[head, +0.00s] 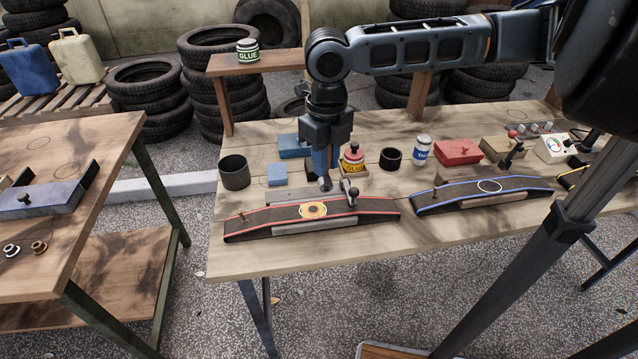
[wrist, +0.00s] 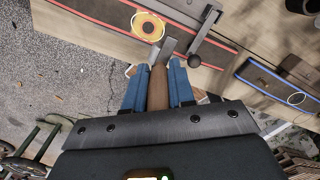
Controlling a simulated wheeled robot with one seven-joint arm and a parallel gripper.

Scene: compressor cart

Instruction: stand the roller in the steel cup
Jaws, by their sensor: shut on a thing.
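My gripper (head: 322,170) is shut on the roller, a tool with a brown wooden handle (wrist: 158,88) and a grey metal end (wrist: 168,47). The handle lies between the blue fingers in the wrist view. In the head view the grey end (head: 325,185) points down, close above the red-edged strip; whether it touches anything there I cannot tell. The steel cup (head: 234,173) looks like a dark grey open cylinder. It stands upright at the bench's left end, left of my gripper and apart from it. Its inside is mostly hidden.
The red-edged strip (head: 262,225) bears an orange patch (head: 313,210) and a black-knobbed lever (head: 351,192). Blue blocks (head: 277,175) stand between cup and gripper. A blue-edged strip (head: 455,200) lies further right.

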